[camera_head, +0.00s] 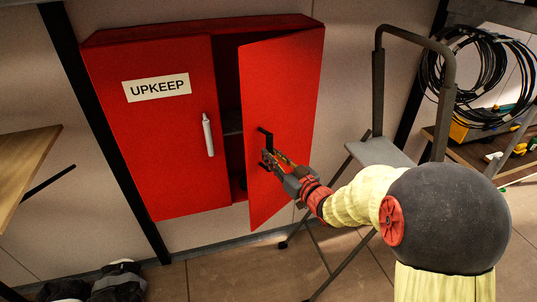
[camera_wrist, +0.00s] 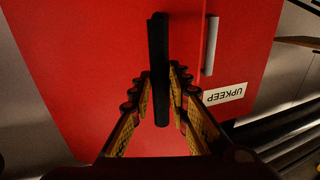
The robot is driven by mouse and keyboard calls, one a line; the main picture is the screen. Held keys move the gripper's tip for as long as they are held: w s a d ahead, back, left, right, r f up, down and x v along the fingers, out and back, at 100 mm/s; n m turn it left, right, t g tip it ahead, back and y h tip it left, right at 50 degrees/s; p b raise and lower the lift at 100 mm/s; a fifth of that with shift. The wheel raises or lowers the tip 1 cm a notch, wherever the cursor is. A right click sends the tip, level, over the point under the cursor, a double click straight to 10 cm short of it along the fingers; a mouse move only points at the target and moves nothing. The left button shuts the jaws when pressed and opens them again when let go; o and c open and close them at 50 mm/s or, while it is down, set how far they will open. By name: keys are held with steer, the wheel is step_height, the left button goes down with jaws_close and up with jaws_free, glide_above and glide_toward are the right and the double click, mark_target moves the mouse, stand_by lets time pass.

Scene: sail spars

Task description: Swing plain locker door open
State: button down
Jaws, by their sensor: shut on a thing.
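The red wall locker has two doors. The left door (camera_head: 165,135) carries a white "UPKEEP" label (camera_head: 157,87) and a light grey handle (camera_head: 208,135), and it is closed. The plain right door (camera_head: 280,110) stands partly open, with a dark gap and a shelf showing behind its left edge. My gripper (camera_head: 272,163) is at the plain door's black bar handle (camera_head: 265,140), with its fingers shut on it. In the wrist view the black handle (camera_wrist: 159,65) stands between the two fingers (camera_wrist: 162,98). The locker's interior is mostly hidden by the door.
A grey folding step stool (camera_head: 378,152) stands close to the right of the door. A bench with coiled black cable (camera_head: 470,70) is at the far right. A wooden shelf (camera_head: 25,165) is at left, and dark shoes (camera_head: 110,283) lie on the floor below.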

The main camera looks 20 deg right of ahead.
steer(key=shift+d, duration=0.2)
steer(key=s+d+p, duration=0.1)
steer(key=s+d, duration=0.4)
steer(key=shift+s+d+r, duration=0.15)
steer(key=shift+s+d, duration=0.1)
steer(key=shift+d, duration=0.05)
stand_by(0.4)
steer(key=s+d+p, duration=0.1)
steer(key=s+d, duration=0.3)
steer(key=d, duration=0.2)
steer(key=shift+d, duration=0.4)
stand_by(0.4)
